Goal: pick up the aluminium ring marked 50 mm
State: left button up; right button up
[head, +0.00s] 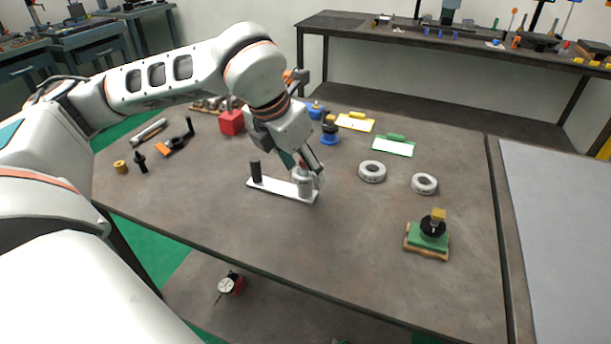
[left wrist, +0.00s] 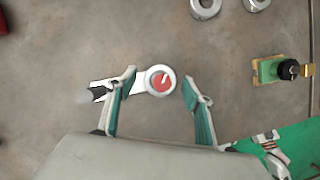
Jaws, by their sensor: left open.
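Two silver aluminium rings lie flat on the table in the head view, a left one (head: 372,171) and a right one (head: 424,184). Both carry dark marks too small to read. A silver ring-shaped part (head: 304,187) with a red centre stands at the right end of a white plate (head: 275,186); it also shows in the left wrist view (left wrist: 149,83). My left gripper (head: 310,168) is open above this part. In the left wrist view its fingers (left wrist: 159,80) are on either side of the part, apart from it. My right gripper is not in view.
A black post (head: 256,171) rises from the plate's left end. A green block with a black knob (head: 430,238) is at the front right. A red block (head: 231,122), blue parts (head: 329,136) and yellow (head: 356,122) and green (head: 393,146) holders stand farther back. The front middle is clear.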

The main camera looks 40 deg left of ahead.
pick_arm(q)
jog(key=c, duration=1.2)
jog(key=shift+r, duration=0.1)
